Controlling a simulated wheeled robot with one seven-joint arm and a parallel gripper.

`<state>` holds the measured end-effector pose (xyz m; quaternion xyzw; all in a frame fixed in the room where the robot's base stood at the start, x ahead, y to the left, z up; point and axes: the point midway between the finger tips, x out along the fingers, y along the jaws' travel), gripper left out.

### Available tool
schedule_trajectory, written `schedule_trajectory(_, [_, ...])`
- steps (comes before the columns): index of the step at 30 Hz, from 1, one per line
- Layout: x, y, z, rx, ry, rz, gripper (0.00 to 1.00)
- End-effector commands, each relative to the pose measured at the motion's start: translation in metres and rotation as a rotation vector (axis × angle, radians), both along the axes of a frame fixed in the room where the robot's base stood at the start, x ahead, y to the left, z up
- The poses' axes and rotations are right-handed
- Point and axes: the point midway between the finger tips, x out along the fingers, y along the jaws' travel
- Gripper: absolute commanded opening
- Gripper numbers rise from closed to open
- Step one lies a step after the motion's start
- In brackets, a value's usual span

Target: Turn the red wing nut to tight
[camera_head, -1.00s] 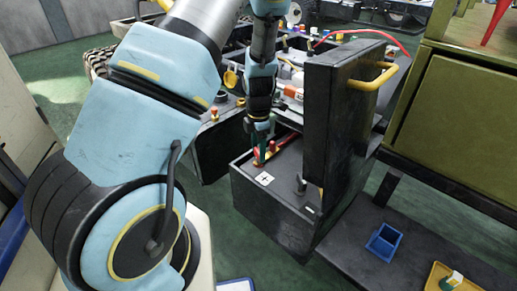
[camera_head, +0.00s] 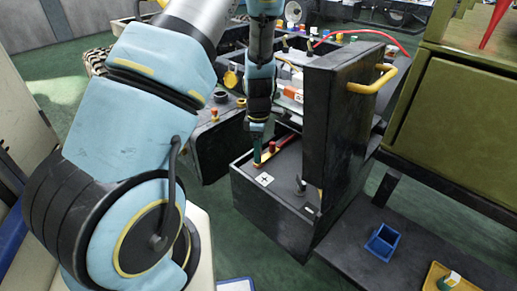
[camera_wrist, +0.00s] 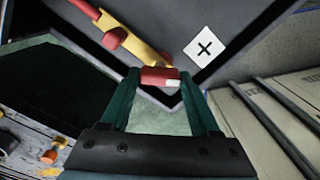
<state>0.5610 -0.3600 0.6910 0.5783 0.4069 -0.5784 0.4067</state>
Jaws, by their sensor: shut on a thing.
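My gripper (camera_wrist: 160,78) has two green fingers closed on a small red piece with a white end (camera_wrist: 158,76), which I take to be the red wing nut. It sits over the edge of the dark box (camera_head: 255,205), near the box's corner. In the head view my gripper (camera_head: 257,150) points down at the box's left back corner, and its fingers mostly hide the piece. A yellow bar (camera_wrist: 138,46) with a red knob (camera_wrist: 113,38) lies just beyond the fingertips. I cannot tell how tight the nut is.
A white plus label (camera_wrist: 205,47) is on the box top, right of the fingers. A tall dark panel (camera_head: 325,120) with a yellow handle (camera_head: 372,78) rises at the box's right. A metal post (camera_head: 300,186) stands on the box top. A blue bin (camera_head: 383,242) lies to the right.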

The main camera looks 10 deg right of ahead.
Motion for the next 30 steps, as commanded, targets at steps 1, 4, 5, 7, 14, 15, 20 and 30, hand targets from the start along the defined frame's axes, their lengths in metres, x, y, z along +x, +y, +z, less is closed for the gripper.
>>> schedule_trajectory(1, [0.0,-0.0005,0.0006,-0.001,0.0,-0.043,0.07])
schedule_trajectory(4, [0.0001,-0.0005,0.0005,-0.001,-0.001,-0.139,0.07])
schedule_trajectory(5, [0.0001,-0.0005,0.0005,-0.001,-0.001,-0.167,0.07])
schedule_trajectory(7, [0.0001,-0.0006,0.0004,-0.001,-0.001,-0.233,0.07])
schedule_trajectory(14, [-0.0001,-0.0007,0.0002,-0.001,0.0,-0.452,0.07])
schedule_trajectory(15, [-0.0001,-0.0006,0.0002,-0.002,0.001,-0.49,0.07])
schedule_trajectory(20, [-0.0001,-0.0005,0.0001,-0.001,-0.001,-0.642,0.07])
schedule_trajectory(30, [0.0,-0.0009,0.0002,-0.002,-0.001,-0.966,0.07])
